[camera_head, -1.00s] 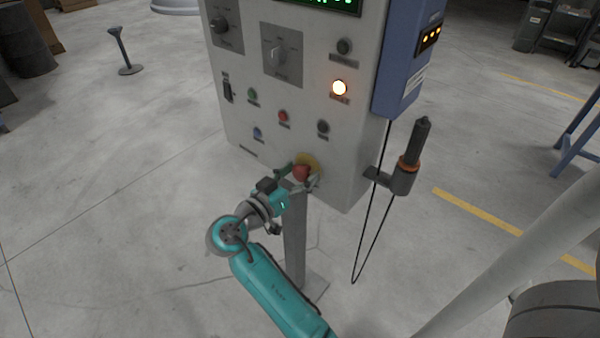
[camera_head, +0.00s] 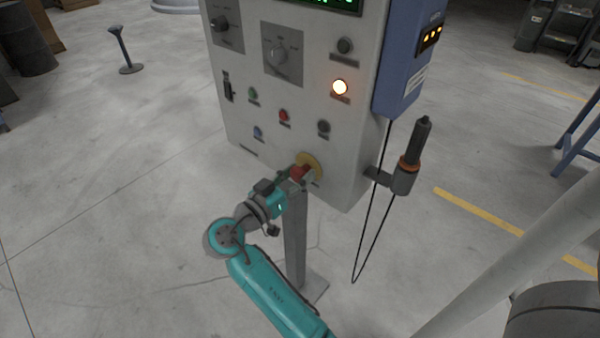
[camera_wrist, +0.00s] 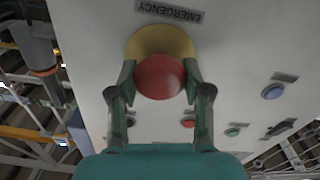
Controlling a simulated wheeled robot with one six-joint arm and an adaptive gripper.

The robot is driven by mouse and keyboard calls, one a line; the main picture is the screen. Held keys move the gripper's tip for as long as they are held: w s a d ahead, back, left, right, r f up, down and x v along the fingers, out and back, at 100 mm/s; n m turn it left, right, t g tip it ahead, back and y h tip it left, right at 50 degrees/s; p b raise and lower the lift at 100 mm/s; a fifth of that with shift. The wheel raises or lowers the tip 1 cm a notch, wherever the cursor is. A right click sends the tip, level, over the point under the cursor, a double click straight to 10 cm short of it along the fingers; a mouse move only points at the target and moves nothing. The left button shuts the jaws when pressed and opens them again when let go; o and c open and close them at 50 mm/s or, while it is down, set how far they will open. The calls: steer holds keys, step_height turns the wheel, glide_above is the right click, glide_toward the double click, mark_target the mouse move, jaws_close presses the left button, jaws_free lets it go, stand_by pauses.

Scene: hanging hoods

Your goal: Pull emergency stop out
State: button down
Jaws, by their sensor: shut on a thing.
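The emergency stop is a red mushroom button (camera_wrist: 160,77) on a yellow round base (camera_wrist: 150,39), low on the front of the grey control box (camera_head: 265,120). In the head view the red button (camera_head: 298,172) shows partly behind my gripper (camera_head: 297,180). In the wrist view my gripper (camera_wrist: 158,83) has one finger on each side of the red button and is shut on it. An upside-down label reading EMERGENCY (camera_wrist: 169,11) is beside the yellow base.
Other buttons and knobs, including a lit lamp (camera_head: 340,88), are on the panel above. A holder with a dark-handled tool (camera_head: 407,165) and a hanging cable (camera_head: 371,230) are at the box's right side. A post (camera_head: 294,245) stands below the box.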

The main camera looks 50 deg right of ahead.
steer(key=shift+c, duration=2.3)
jaws_free()
steer(key=shift+a, duration=0.15)
steer(key=shift+a, duration=0.1)
steer(key=a, duration=1.1)
steer(key=shift+s+a, duration=0.25)
steer(key=shift+a, duration=0.15)
